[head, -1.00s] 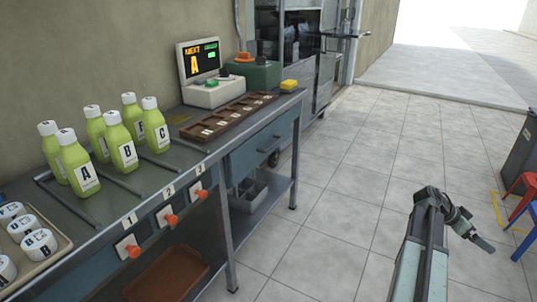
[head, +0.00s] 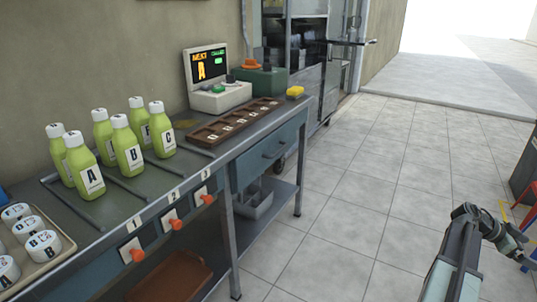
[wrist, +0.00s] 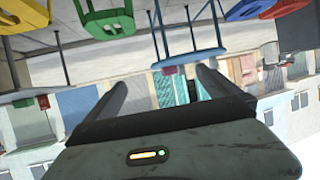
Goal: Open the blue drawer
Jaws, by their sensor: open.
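The blue drawer (head: 262,158) sits under the far end of the metal table in the head view. It looks shut, with a small dark handle (head: 274,151) on its front. My gripper (head: 513,241) is at the right side of the head view, over the tiled floor and well apart from the drawer. Its fingers (wrist: 160,85) stand apart in the wrist view with nothing between them. The wrist view shows colored stools and buildings, not the drawer.
The table (head: 115,225) holds green bottles (head: 128,150), a wooden tray (head: 232,120), a register (head: 215,85) and a tray of white lids (head: 30,240). Orange knobs (head: 170,220) stick out of its front. Stools (head: 528,220) stand at right. The tiled floor between is clear.

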